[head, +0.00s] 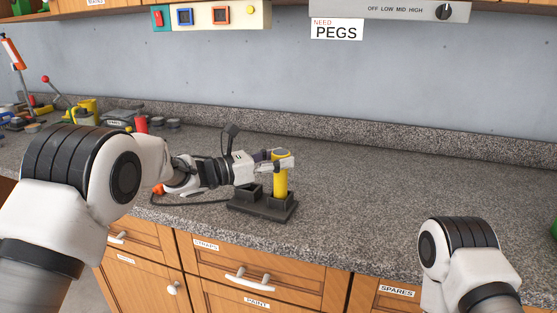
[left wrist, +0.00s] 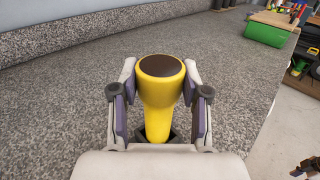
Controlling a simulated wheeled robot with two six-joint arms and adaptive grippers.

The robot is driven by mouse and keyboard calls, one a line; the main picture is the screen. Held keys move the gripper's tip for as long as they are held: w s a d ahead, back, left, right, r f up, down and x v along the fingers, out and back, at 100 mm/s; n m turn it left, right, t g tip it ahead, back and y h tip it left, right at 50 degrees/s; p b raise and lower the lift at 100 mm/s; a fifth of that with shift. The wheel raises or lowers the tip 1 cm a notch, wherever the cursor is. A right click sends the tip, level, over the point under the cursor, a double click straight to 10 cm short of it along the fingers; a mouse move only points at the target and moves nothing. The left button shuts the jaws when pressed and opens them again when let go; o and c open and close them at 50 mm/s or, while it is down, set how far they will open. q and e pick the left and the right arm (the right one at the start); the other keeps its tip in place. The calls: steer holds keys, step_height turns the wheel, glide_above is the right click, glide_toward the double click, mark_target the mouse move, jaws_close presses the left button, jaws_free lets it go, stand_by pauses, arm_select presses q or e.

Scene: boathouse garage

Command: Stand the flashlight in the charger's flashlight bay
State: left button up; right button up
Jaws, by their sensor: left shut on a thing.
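The yellow flashlight (head: 281,178) stands upright at the black charger (head: 264,207) on the counter, its dark round end up. In the left wrist view the flashlight (left wrist: 159,95) is between the fingers of my left gripper (left wrist: 159,97), and its lower end meets a dark bay of the charger (left wrist: 173,134). My left gripper (head: 274,160) is shut on its upper part, reaching in from the left. Whether the lower end is fully seated in the bay cannot be told. Another charger bay to its left looks empty. My right gripper is outside the head view; only part of my right arm shows.
A dark cable (head: 180,204) runs from the charger leftward along the counter. Tools and a labelled dark tray (head: 117,117) crowd the far left. The counter (head: 390,190) right of the charger is clear. A green bin (left wrist: 265,33) stands farther along in the left wrist view.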

arm_select(q)
steer(key=shift+f, duration=0.1)
steer(key=o, duration=1.4)
steer(key=shift+s+a, duration=0.1)
steer(key=v, duration=1.1)
steer(key=shift+s+a, duration=0.2)
steer(key=shift+a, duration=0.15)
